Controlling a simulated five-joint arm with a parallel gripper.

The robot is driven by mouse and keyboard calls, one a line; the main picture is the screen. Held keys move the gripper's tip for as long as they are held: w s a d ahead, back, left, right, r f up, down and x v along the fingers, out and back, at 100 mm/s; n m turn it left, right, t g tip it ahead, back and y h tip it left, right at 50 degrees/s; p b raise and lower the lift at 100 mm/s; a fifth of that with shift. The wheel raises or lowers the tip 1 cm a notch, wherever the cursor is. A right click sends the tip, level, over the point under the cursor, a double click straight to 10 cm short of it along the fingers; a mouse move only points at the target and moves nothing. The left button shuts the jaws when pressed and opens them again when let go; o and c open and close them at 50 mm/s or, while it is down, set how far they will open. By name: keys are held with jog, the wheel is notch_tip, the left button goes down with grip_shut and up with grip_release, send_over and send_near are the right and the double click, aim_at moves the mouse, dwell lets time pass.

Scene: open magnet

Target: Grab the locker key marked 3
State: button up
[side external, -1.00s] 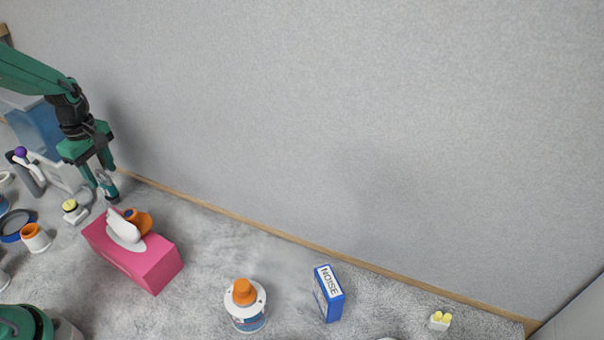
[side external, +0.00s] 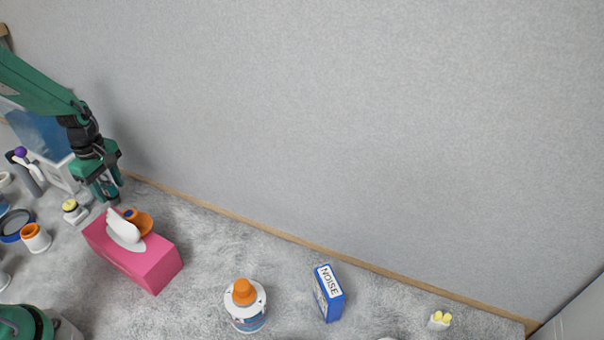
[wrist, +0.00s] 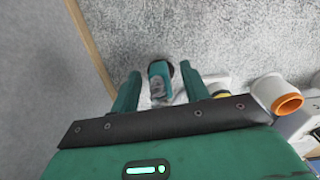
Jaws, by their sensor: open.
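My gripper (side external: 108,192) is open and points down near the foot of the wall, at the left. In the wrist view its two green fingers (wrist: 160,78) stand apart on either side of a small teal piece (wrist: 159,70) with a grey part nearer the palm. A dark round shape shows behind it. I cannot read a 3 on it, so I cannot tell whether it is the locker key. In the side external view that spot is mostly hidden by the fingers. I see no contact between fingers and the piece.
A pink tissue box (side external: 150,268) stands just right of my gripper, with an orange item behind its tissue. A white cup with orange rim (side external: 36,240) and a yellow-topped white block (side external: 73,212) are to the left. A blue NOISE box (side external: 329,298) stands farther right. The wall is close behind.

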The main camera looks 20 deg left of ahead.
dwell(0.3)
grip_shut()
jog(key=shift+r, duration=0.1)
jog(key=shift+r, duration=0.65)
jog(key=r, duration=0.3)
jog(key=shift+d+r, duration=0.1)
jog(key=shift+d, duration=0.25)
jog(key=s+d+r, duration=0.1)
jog(key=d+r, duration=0.5)
jog(key=d, duration=0.5)
jog(key=shift+r, duration=0.2)
